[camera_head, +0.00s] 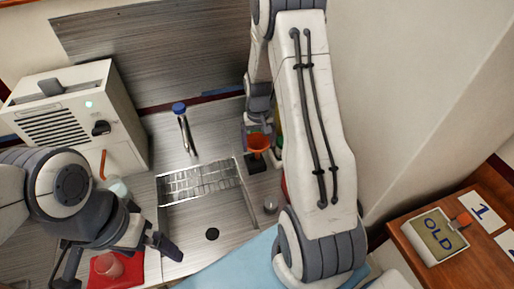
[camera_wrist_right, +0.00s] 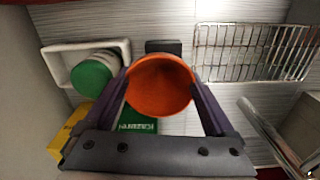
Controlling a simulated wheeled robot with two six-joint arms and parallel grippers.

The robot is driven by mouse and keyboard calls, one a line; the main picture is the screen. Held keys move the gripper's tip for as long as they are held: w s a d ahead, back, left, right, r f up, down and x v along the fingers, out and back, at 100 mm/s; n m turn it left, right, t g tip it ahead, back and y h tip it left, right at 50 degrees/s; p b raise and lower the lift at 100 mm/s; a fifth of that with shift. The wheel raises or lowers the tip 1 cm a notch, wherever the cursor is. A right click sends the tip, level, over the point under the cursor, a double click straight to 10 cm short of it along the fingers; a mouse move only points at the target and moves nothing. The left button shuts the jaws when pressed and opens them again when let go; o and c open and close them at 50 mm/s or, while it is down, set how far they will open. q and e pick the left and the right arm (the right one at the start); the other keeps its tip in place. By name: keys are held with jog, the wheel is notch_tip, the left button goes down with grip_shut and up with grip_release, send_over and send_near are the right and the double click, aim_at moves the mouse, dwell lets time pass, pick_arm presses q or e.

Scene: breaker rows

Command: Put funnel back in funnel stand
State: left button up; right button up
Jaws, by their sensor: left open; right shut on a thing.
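The orange funnel (camera_head: 258,141) is held by my right gripper at the back of the counter, right of the sink. In the right wrist view the funnel (camera_wrist_right: 160,86) sits between the two fingers, its wide mouth facing the camera. A dark block (camera_head: 256,163), which looks like the funnel stand, is just below the funnel in the head view. Its edge also shows behind the funnel in the right wrist view (camera_wrist_right: 163,46). The funnel's spout is hidden, so I cannot tell whether it touches the stand. My left gripper (camera_head: 120,264) is open at the lower left.
A sink with a wire rack (camera_head: 200,182) lies left of the stand, with a blue-topped faucet (camera_head: 180,108) behind. A green-lidded jar (camera_wrist_right: 93,78) lies in a white tray (camera_wrist_right: 60,62) near the funnel. A red tray (camera_head: 98,280) with a pink cup is by my left gripper.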

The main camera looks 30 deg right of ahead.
jog(key=shift+w+a+f, duration=0.4)
jog(key=shift+f, duration=0.05)
notch_tip(320, 180, down, 3)
jog(key=shift+f+p, duration=0.1)
jog(key=shift+p, duration=0.7)
jog(key=shift+d+f, duration=0.1)
jog(key=shift+f, duration=0.15)
jog(key=shift+f, duration=0.2)
jog(key=o, duration=1.2)
jog(key=shift+c, duration=0.2)
